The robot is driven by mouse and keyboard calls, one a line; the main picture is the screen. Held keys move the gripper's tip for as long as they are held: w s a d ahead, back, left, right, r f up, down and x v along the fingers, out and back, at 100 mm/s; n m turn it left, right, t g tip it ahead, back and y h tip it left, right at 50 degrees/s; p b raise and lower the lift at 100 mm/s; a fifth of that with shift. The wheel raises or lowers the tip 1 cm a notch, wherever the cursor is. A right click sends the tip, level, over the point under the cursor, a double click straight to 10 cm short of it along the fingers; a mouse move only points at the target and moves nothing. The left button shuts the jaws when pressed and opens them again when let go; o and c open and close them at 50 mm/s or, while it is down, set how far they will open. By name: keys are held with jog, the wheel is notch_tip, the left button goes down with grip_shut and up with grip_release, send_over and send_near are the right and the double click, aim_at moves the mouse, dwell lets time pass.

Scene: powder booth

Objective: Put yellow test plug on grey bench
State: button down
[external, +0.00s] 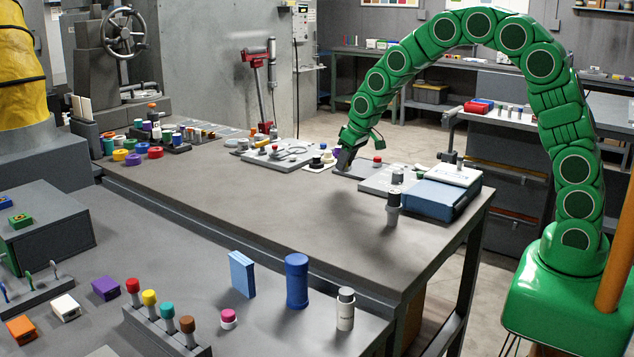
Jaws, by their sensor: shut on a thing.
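A plug with a yellow top (149,299) stands upright in a small grey rack (165,336) at the front left, between red-topped and teal-topped plugs. My gripper (341,168) is far from that rack, low at the back edge of the long grey bench (265,215). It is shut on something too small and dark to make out. I cannot tell whether the held thing touches the surface. A second grey surface (210,265) in front carries the rack.
A dark grey-topped cylinder (393,208) stands by the box. Colored rings and jars crowd the bench's far left. The bench's middle is clear.

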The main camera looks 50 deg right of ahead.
jog(key=shift+s+d, duration=0.2)
jog(key=shift+d, duration=0.85)
jog(key=s+a+r+n+y, duration=0.1)
jog(key=s+a+n, duration=0.1)
jog(key=a, duration=1.1)
jog(key=s+a+n, duration=0.2)
jog(key=a, duration=1.2)
jog(key=s+a+r+n+y, duration=0.1)
jog(key=s+a+n, duration=0.1)
jog(key=a, duration=1.2)
jog(key=shift+a+r+n+g+y, duration=0.2)
jog(key=shift+r+n+g+y, duration=0.15)
jog(key=shift+n, duration=0.25)
jog(key=w+a+f, duration=0.2)
jog(key=w, duration=0.1)
jog(key=w+a+f, duration=0.2)
jog(key=w+f, duration=0.1)
jog(key=w, duration=0.1)
jog(key=w+a+f, duration=0.2)
jog(key=w+f, duration=0.1)
jog(key=shift+w+a+f, duration=0.15)
jog(key=shift+w+a, duration=0.15)
jog(key=shift+w, duration=0.05)
jog(key=shift+w+x, duration=0.2)
jog(key=shift+x, duration=1)
jog(key=shift+f, duration=1.1)
